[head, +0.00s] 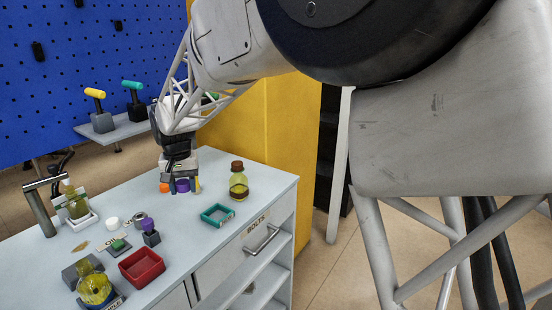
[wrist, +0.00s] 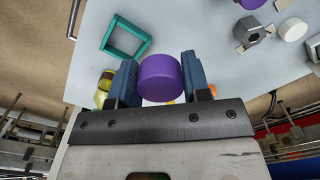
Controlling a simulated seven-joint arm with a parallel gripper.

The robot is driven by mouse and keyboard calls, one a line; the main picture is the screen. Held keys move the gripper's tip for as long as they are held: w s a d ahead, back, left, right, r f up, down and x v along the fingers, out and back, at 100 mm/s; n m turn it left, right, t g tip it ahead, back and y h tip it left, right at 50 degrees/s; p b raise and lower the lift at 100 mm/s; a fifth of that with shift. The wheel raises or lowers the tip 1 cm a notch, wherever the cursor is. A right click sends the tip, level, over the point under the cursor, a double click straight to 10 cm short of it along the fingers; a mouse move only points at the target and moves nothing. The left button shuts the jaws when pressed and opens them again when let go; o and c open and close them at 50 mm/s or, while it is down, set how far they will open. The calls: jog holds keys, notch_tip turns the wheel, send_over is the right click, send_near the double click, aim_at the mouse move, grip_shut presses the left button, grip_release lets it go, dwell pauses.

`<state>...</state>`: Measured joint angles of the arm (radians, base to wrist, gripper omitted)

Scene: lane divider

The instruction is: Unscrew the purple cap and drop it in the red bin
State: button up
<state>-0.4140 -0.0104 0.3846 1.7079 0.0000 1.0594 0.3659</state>
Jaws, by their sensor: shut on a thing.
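The purple cap (wrist: 160,78) sits between the two blue fingers of my gripper (wrist: 160,84) in the wrist view, with a finger on each side. My gripper is shut on it. In the head view my gripper (head: 180,175) is low over the far part of the bench, and the purple cap (head: 182,186) shows just beneath it. What is under the cap is hidden, so I cannot tell whether it is on a container. The red bin (head: 142,279) stands empty near the bench's front edge, nearer the camera than my gripper.
An amber bottle with a brown cap (head: 238,183) stands right of my gripper, and an orange item (head: 164,187) is close on its left.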

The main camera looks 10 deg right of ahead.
jog(key=s+a, duration=0.9)
jog(key=s, duration=0.5)
jog(key=shift+a+f+m, duration=0.3)
jog(key=shift+a+f, duration=0.05)
jog(key=shift+f, duration=0.1)
jog(key=shift+f, duration=0.15)
jog(key=shift+f, duration=2.85)
jog(key=o, duration=0.9)
jog(key=shift+c, duration=0.2)
jog(key=shift+r, duration=0.1)
notch_tip(320, 180, up, 8)
jog(key=shift+f, duration=0.2)
